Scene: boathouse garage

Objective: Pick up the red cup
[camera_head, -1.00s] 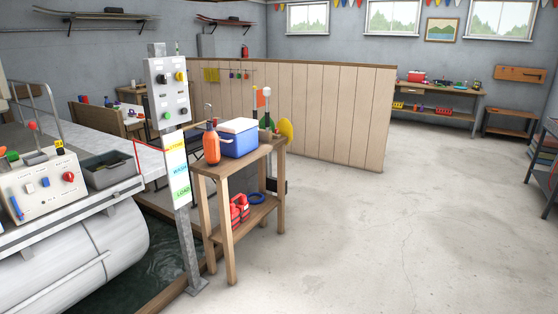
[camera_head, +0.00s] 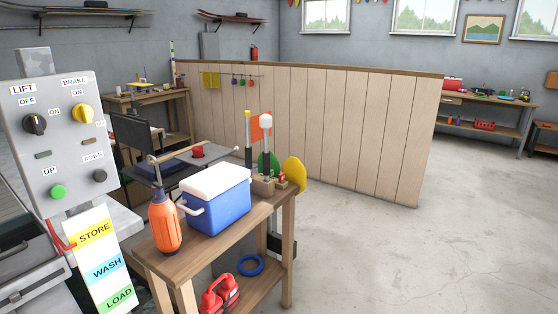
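A small red object that looks like the red cup (camera_head: 198,152) stands beyond the blue cooler, on a dark grey surface beside a dark folding chair (camera_head: 135,135). It is small in the picture, and nothing touches it that I can see. The blue cooler with a white lid (camera_head: 218,205) stands on the wooden bench (camera_head: 285,200) in front of it. Neither of my grippers shows in the head view.
An orange jug (camera_head: 165,222) stands beside the cooler. A control post (camera_head: 58,150) stands at the left. A wooden partition (camera_head: 340,130) runs behind the bench. Red items (camera_head: 220,295) and a blue ring (camera_head: 250,265) lie on the lower shelf. The concrete floor at right is open.

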